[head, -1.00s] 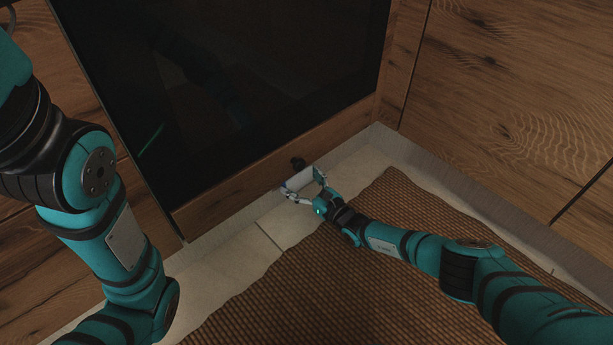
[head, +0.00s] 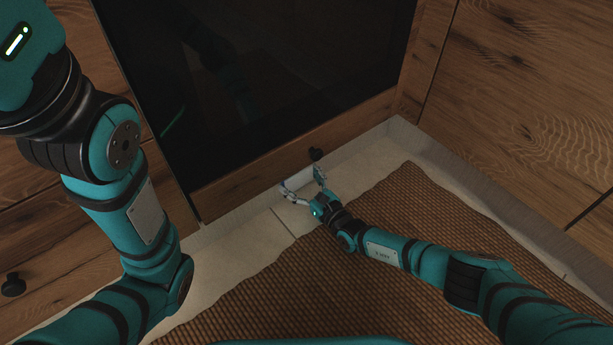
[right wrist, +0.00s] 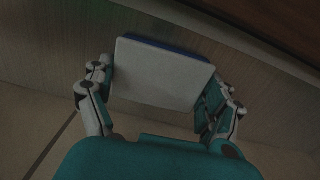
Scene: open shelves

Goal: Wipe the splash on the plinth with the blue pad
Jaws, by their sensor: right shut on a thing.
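My right gripper (head: 301,181) is low at the foot of the cabinets, its fingers shut on the sides of the pad (head: 298,184). In the right wrist view the pad shows a pale grey-white back (right wrist: 160,75) with a blue layer (right wrist: 168,45) along its far edge, facing the plinth. The grey, grained plinth (right wrist: 50,45) fills the background there; the head view also shows it (head: 470,175). The pad is close to the plinth, but I cannot tell whether they touch. I see no splash; the pad and gripper hide part of the plinth. My left gripper is out of view.
Wooden cabinets stand on both sides; the left one has a knob (head: 13,285). A brown woven mat (head: 400,215) covers the pale floor.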

